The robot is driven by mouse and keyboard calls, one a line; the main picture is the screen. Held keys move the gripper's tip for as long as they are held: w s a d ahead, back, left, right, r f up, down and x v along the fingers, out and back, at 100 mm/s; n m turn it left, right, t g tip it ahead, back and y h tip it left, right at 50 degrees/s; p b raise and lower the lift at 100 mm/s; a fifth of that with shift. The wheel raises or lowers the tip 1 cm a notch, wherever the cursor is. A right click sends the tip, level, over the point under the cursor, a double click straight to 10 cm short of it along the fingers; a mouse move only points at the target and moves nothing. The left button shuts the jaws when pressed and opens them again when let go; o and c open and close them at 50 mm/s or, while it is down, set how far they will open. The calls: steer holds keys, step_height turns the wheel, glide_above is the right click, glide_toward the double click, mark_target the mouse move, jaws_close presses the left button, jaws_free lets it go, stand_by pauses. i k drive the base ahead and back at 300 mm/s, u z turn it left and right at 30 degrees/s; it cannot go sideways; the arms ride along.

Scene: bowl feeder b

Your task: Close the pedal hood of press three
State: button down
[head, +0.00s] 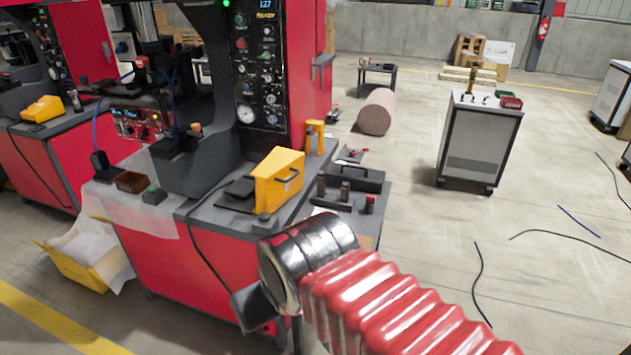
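A yellow hood (277,180) with a dark bar handle stands on the grey bench top of the nearest red press (290,50). A flat black pedal-like part (240,188) lies bare just left of the hood, so the hood looks raised off it. I cannot read a number on this press. My arm reaches in from the lower right with a red ribbed sleeve. My gripper (256,308) shows only as a dark part at the arm's end, below and in front of the bench, apart from the hood. Its fingers cannot be made out.
A second red press at left carries another yellow hood (42,108). A small black tray table (350,190) stands right of the bench. A grey cabinet (478,140), a pink roll (377,112) and loose cables (480,285) are at right. Much floor there is open.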

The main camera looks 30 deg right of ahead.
mark_target(279, 177)
steer(key=u, duration=0.05)
steer(key=i, duration=0.95)
steer(key=z, duration=0.1)
